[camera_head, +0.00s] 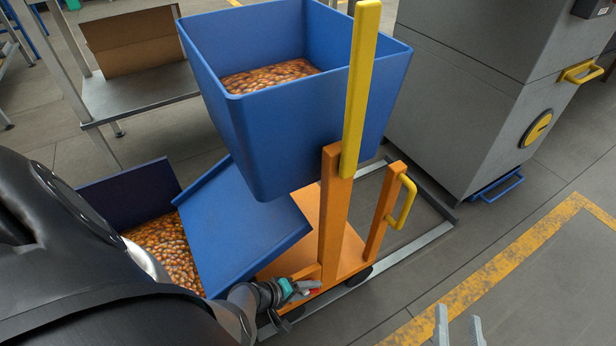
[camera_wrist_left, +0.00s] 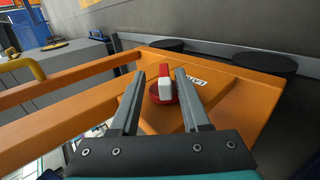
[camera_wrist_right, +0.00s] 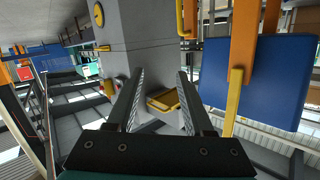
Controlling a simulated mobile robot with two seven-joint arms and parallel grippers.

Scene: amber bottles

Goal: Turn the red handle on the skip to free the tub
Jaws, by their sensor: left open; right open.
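The blue tub (camera_head: 290,130), full of amber bottles, sits high on the orange skip frame (camera_head: 335,220). A yellow lever (camera_head: 361,80) stands upright along its near side. The red handle (camera_wrist_left: 162,92), with a white and red grip, lies on the orange frame between the fingers of my open left gripper (camera_wrist_left: 162,75). The fingers appear to straddle it without closing on it; contact cannot be told. In the head view the left gripper (camera_head: 300,289) is low at the frame's base, partly hiding the red handle (camera_head: 314,291). My right gripper (camera_head: 458,325) is open and empty at the bottom edge.
A lower blue container (camera_head: 245,220) with bottles stands left of the frame. A yellow grab handle (camera_head: 403,202) is on the frame's right post. A grey machine (camera_head: 480,90) stands at the back right. Floor with a yellow line (camera_head: 500,275) is clear at right.

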